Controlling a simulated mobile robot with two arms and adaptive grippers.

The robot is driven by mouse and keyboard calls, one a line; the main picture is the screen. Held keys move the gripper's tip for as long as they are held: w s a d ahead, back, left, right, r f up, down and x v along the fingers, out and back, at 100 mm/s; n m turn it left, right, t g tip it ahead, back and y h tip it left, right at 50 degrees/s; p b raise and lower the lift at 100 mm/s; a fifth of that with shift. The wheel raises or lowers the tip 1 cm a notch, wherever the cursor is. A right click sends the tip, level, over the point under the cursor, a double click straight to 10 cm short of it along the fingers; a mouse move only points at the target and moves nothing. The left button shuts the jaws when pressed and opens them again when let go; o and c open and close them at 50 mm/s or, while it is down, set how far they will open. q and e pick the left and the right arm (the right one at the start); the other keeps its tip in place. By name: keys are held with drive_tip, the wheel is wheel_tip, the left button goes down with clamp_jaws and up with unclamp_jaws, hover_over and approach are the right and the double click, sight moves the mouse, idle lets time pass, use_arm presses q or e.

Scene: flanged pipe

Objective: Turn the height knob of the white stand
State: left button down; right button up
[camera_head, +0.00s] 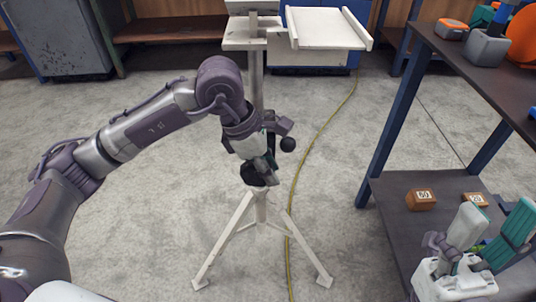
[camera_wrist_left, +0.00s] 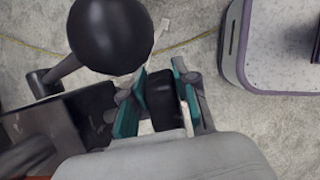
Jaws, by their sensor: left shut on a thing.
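The white stand (camera_head: 257,85) stands upright on splayed legs in the middle of the head view. My left gripper (camera_head: 262,165) is at its column, partly covering it. In the left wrist view my left gripper (camera_wrist_left: 160,98) is shut on a black knob (camera_wrist_left: 160,103), which sits between its teal finger pads. A black ball on a short arm (camera_wrist_left: 110,35) is close beside the fingers; it also shows right of the column in the head view (camera_head: 288,144). A round black part (camera_head: 254,174) shows just below my left gripper. My right gripper (camera_head: 490,218) is open and empty at the lower right.
A dark shelf unit with blue posts (camera_head: 385,140) stands at the right. Floor left of the stand is clear.

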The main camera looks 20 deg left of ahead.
use_arm(q)
drive_tip(key=shift+y+p, duration=0.35)
drive_tip(key=shift+y, duration=0.05)
drive_tip(key=shift+f, duration=0.15)
drive_tip(key=c, duration=0.9)
unclamp_jaws()
drive_tip(key=v, duration=1.2)
drive_tip(key=shift+w+d, duration=0.15)
